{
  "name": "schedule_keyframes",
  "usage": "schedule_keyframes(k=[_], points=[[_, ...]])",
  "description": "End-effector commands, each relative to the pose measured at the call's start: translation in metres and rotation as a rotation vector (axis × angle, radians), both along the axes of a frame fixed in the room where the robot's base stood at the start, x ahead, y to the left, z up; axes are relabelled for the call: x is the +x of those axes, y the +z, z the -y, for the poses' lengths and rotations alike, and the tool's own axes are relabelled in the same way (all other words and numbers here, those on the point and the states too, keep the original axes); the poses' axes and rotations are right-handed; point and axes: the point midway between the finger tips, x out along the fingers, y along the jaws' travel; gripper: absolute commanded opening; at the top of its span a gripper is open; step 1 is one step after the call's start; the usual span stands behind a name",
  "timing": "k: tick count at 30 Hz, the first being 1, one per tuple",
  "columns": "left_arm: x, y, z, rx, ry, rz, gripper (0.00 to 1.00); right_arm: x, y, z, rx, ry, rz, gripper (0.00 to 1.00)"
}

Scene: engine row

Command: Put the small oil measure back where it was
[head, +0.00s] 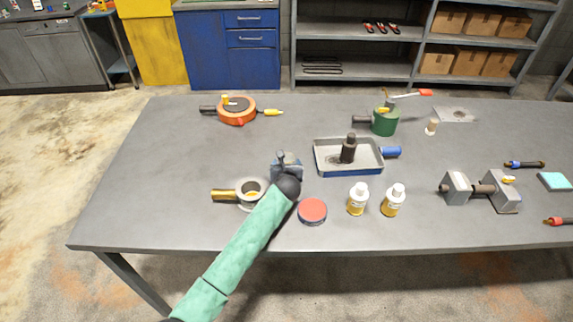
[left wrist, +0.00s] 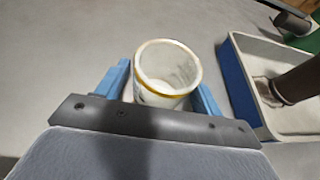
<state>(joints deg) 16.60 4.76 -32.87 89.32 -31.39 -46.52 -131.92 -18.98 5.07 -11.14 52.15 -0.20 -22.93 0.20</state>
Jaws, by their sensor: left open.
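A small whitish cup with a gold rim (left wrist: 166,72), which looks like the small oil measure, stands upright in the left wrist view. It is between the two blue fingers of my left gripper (left wrist: 164,90). The fingers are apart, one on each side of the cup; I cannot tell if either touches it. In the head view my left gripper (head: 283,160) is low over the table, left of the grey tray, and the cup is mostly or fully hidden by it. My right gripper is not in view.
The tray (head: 320,158) holds a dark cylinder (head: 348,148). A metal cup with a handle (head: 251,190), a red-topped tin (head: 312,211) and two bottles (head: 358,198) stand close by. A green can (head: 385,121) is further back. The table's left part (head: 150,170) is clear.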

Motion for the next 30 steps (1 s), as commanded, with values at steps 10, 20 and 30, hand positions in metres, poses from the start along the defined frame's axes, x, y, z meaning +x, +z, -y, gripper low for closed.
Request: schedule_keyframes(k=[10,20,30], points=[[-0.037,0.014,0.0,0.0,-0.001,0.002,0.67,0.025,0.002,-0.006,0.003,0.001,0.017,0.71],[-0.092,0.038,0.0,-0.001,-0.001,0.001,0.67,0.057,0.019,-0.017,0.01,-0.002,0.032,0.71],[-0.111,0.047,0.0,0.0,0.0,0.0,0.67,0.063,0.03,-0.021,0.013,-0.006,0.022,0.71]])
